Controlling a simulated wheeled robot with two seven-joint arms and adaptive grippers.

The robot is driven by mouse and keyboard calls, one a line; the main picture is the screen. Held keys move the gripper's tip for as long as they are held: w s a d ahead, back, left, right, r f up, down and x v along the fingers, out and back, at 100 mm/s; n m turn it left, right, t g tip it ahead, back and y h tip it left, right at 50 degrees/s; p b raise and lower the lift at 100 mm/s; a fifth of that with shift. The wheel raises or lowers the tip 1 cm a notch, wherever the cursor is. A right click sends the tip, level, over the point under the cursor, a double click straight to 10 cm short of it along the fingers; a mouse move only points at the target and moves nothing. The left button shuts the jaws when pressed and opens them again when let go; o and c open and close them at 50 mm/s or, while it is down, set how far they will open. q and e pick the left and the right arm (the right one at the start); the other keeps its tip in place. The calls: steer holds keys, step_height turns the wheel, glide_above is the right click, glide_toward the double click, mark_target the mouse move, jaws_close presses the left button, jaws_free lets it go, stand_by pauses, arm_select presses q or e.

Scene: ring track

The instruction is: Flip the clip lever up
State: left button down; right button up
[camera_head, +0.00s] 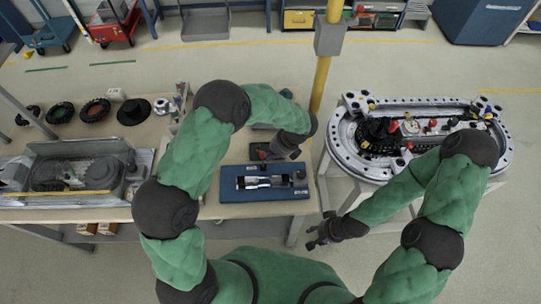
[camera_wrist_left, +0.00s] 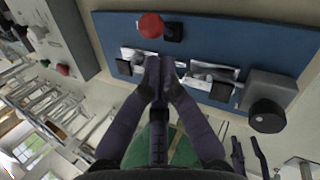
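A blue board (camera_head: 230,193) lies on the table and carries a shiny metal clip fixture (camera_head: 264,182) with dark end pieces. The left wrist view shows the blue board (camera_wrist_left: 225,38) close up, with metal plates (camera_wrist_left: 208,72) and black blocks. I cannot tell the clip lever from the other metal parts. My left gripper (camera_head: 272,152) is just behind the board in the head view. In the left wrist view its fingertips (camera_wrist_left: 160,66) are together in front of the metal plates; I see nothing held and cannot tell whether they touch. My right gripper (camera_head: 314,238) hangs empty beside the table, fingers apart.
On the board, the left wrist view shows a red knob (camera_wrist_left: 150,25); a grey box (camera_wrist_left: 268,92) with a black cylinder is at its right. A grey machine casing (camera_head: 80,170) stands left. A yellow post (camera_head: 321,85) rises behind. The ring track (camera_head: 345,150) is right.

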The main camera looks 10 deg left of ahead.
arm_select(q)
steer(key=shift+r, duration=0.3)
steer(key=d+p+v, duration=0.1)
steer(key=p+v, duration=0.2)
steer(key=v, duration=1)
steer(key=shift+s+f, duration=0.3)
steer(key=shift+s, duration=0.05)
steer(key=shift+f, duration=0.1)
